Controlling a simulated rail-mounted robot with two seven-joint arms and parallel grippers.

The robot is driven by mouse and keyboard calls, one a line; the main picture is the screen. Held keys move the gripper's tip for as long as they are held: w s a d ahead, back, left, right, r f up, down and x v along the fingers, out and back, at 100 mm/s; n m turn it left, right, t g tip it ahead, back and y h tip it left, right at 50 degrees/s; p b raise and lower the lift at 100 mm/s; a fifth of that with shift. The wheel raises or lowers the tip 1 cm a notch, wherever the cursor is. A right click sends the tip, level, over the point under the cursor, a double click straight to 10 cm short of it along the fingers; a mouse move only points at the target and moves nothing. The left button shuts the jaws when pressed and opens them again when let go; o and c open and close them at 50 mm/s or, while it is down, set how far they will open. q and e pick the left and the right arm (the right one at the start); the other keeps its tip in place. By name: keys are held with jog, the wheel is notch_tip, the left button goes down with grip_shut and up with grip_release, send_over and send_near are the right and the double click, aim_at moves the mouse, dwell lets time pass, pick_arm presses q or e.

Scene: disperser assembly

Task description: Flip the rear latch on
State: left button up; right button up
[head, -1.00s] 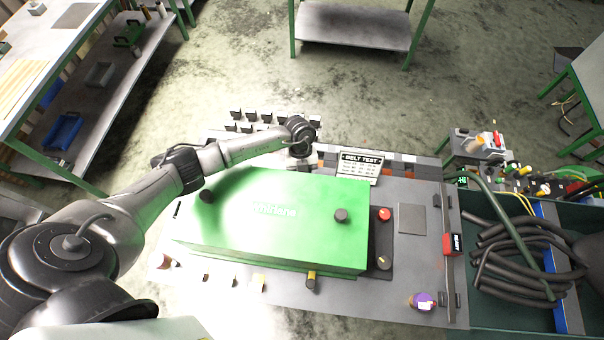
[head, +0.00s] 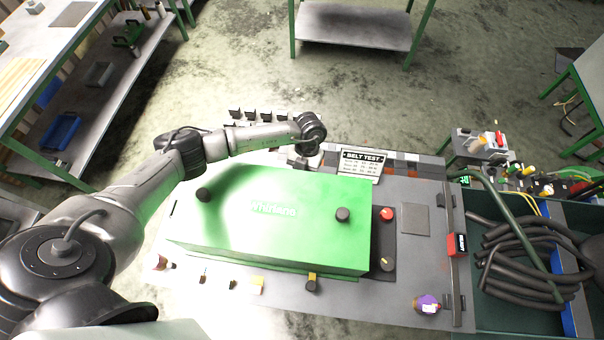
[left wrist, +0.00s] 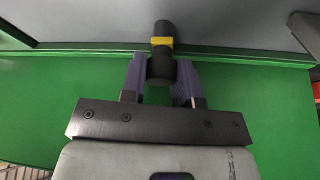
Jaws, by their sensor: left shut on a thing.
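The green machine box (head: 270,220) sits on a grey bench plate with black knobs on its lid. The rear latch, a black handle (left wrist: 161,69) with a yellow band (left wrist: 161,41), shows at the box's rear edge in the left wrist view. My left gripper (left wrist: 161,82) has its two purple fingers on either side of the black handle and is shut on it. In the head view my left wrist hides the rear latch and the fingers. A front latch (head: 311,283), black and yellow, is on the box's near side. My right gripper is out of view.
A red button (head: 387,214) and a black knob sit right of the box. A "BELT TEST" sign (head: 361,164) stands behind it, close to my left wrist. Coiled black hoses (head: 515,255) lie in a bin at the right. Several small black parts stand behind the arm.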

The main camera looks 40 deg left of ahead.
pick_arm(q)
jog(key=shift+m, duration=0.3)
dwell(0.4)
jog(key=o, duration=0.9)
jog(key=shift+d+b+v, duration=0.2)
jog(key=shift+b+v, duration=0.75)
jog(key=shift+v, duration=6)
